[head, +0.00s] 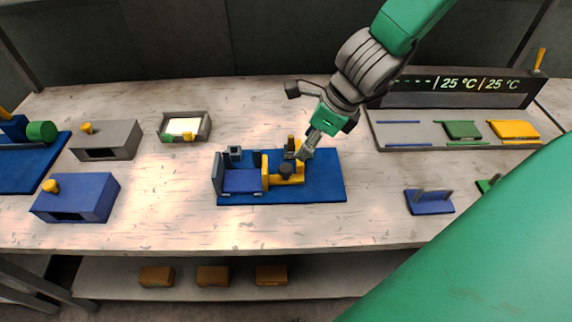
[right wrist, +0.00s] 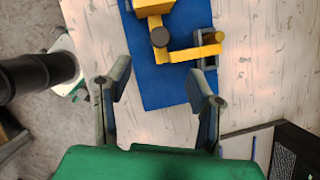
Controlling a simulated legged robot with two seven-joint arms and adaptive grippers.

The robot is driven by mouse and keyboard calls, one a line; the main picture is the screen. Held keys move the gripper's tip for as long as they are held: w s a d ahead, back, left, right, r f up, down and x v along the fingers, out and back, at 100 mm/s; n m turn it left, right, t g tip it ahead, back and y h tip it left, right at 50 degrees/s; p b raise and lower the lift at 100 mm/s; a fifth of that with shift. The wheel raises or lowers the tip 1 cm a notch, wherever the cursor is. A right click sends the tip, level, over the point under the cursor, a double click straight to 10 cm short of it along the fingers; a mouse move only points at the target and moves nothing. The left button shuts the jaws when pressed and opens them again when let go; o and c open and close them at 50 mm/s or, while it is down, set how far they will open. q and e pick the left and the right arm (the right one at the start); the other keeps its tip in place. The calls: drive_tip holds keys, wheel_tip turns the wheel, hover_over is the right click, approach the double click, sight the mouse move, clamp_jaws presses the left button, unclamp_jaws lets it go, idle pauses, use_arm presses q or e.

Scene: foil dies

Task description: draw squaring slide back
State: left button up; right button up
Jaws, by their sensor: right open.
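The squaring slide looks to be the yellow piece (head: 288,180) on the blue baseplate (head: 330,181), against the right side of a blue block (head: 243,182). A dark round knob (head: 286,169) and an upright yellow handle (head: 291,144) stand by it. In the right wrist view the yellow slide (right wrist: 185,54) and knob (right wrist: 159,37) lie beyond my fingertips. My right gripper (head: 305,149) is over the baseplate, close to the handle. In the wrist view its fingers (right wrist: 160,82) are spread with nothing between them. My left gripper does not show.
A grey box (head: 105,138) and a blue box (head: 76,197) with yellow knobs stand left. A small tray (head: 199,123) sits behind the baseplate. A rack with coloured plates (head: 462,130) and a display (head: 457,87) are back right. A blue holder (head: 429,203) stands right.

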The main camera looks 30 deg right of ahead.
sight(287, 166)
drive_tip(key=b+x, duration=0.2)
drive_tip(key=x, duration=0.7)
drive_tip(key=shift+w+a+f, duration=0.2)
drive_tip(key=shift+w, duration=0.05)
drive_tip(key=shift+w+a+f, duration=0.1)
drive_tip(key=shift+f, duration=0.45)
drive_tip(key=shift+w+f, duration=0.15)
drive_tip(key=shift+f, duration=0.1)
